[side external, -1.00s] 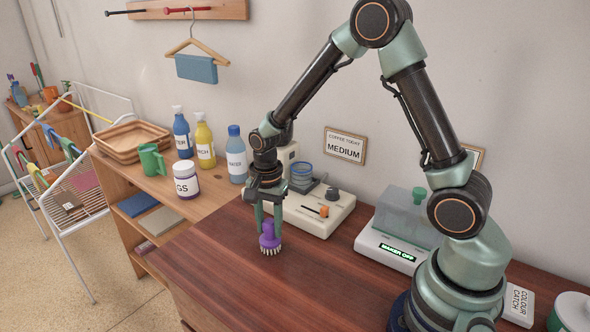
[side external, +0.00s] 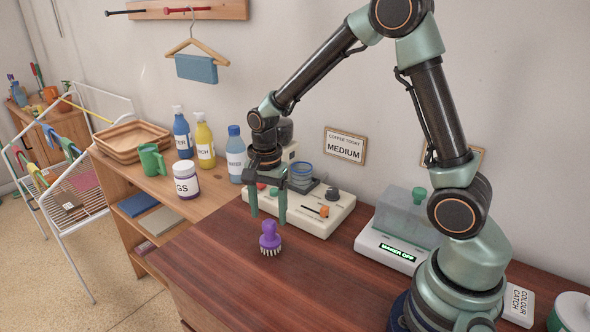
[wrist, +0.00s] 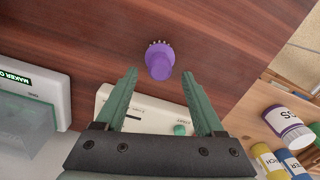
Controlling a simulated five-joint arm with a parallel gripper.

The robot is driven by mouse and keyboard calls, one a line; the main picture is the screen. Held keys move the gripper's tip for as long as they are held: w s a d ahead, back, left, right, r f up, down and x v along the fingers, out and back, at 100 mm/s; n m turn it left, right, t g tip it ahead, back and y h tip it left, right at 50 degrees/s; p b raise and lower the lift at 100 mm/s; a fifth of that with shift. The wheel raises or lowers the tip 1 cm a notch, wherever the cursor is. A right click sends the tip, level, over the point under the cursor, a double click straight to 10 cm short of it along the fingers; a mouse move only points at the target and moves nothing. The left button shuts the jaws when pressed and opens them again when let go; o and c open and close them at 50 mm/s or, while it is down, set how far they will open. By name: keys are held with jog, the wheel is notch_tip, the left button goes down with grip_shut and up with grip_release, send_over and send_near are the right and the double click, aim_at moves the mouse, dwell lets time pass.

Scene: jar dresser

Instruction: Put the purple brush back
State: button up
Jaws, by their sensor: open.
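The purple brush (side external: 270,237) stands upright on the dark wooden dresser top (side external: 215,265), bristles down and knob up. It also shows in the wrist view (wrist: 159,61), beyond the fingertips and between their lines. My gripper (side external: 268,219) is open and empty. Its two green fingers point down, just behind and above the brush, apart from it. The fingers also show in the wrist view (wrist: 163,95), with nothing between them but the cream machine below.
On the left, a lower shelf holds a white "GS" jar (side external: 187,187), bottles and a green mug (side external: 152,160). The dresser's front is clear.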

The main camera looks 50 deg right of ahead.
notch_tip(320, 180, up, 7)
jog(key=s+r+n+t, duration=0.5)
jog(key=s+r+n, duration=0.4)
jog(key=n, duration=0.6)
jog(key=shift+s+a+t, duration=0.3)
jog(key=shift+s+a, duration=0.1)
jog(key=shift+s, duration=0.6)
jog(key=shift+r, duration=0.15)
